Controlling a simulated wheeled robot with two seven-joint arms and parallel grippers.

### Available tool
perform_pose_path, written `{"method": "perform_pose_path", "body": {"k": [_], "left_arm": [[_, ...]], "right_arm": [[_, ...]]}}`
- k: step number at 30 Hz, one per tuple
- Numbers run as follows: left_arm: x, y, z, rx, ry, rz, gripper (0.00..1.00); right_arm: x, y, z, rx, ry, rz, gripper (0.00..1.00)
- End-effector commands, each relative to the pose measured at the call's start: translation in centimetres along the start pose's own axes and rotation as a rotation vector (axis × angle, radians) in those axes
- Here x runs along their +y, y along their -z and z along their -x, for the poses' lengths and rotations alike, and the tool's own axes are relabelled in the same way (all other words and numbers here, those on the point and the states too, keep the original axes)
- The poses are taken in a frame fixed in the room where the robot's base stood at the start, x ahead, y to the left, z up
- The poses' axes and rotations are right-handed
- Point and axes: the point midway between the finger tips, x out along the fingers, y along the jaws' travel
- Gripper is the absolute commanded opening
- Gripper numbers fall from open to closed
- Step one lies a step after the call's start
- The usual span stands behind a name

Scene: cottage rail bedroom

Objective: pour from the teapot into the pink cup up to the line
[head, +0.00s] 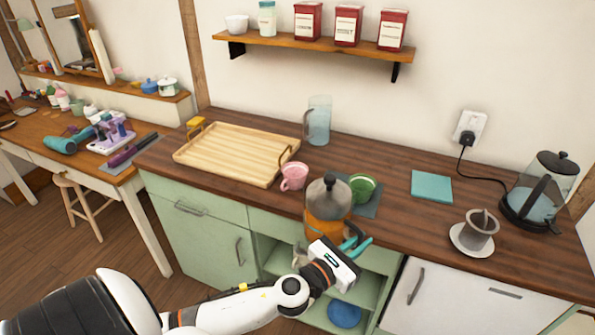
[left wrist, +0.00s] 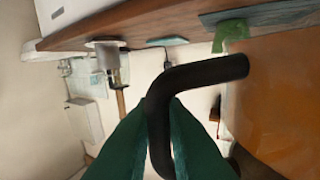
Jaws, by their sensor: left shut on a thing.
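The teapot (head: 328,205) is glass with a grey lid and orange-brown liquid. It looks upright at the counter's front edge, overlapping it in the picture; its base is partly hidden. My left gripper (head: 354,247) is shut on its handle. In the left wrist view, the black handle (left wrist: 160,110) passes between the green fingers (left wrist: 160,140), with the orange teapot body (left wrist: 285,95) at right. The pink cup (head: 293,178) stands upright on the counter, left of and behind the teapot. Its line and inside level cannot be made out. My right gripper is not in view.
A green cup (head: 362,187) stands on a dark mat just right of the teapot. A wooden tray (head: 225,158) lies left of the pink cup, and a glass pitcher (head: 319,122) stands behind.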

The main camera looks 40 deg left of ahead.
Motion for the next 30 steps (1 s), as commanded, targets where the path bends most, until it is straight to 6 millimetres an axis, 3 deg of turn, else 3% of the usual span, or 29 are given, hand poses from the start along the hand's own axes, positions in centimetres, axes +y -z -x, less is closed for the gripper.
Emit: {"method": "perform_pose_path", "body": {"k": [1, 6, 12, 19, 30], "left_arm": [[-1.3, 0.4, -1.7, 0.01, -0.006, -0.016, 0.0], [-4.3, 0.5, -5.5, 0.006, -0.031, -0.016, 0.0], [-6.5, 0.8, -7.9, 0.004, -0.043, -0.009, 0.0], [-7.2, 1.0, -8.5, 0.003, -0.045, -0.005, 0.0], [-6.6, 1.4, -8.3, 0.002, -0.047, 0.024, 0.0]], "right_arm": [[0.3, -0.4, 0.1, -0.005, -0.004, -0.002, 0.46], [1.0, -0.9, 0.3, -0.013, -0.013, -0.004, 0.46], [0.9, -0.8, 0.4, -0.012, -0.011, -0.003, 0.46], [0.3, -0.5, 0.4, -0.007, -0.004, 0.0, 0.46], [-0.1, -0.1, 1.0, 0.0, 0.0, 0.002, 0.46]]}}
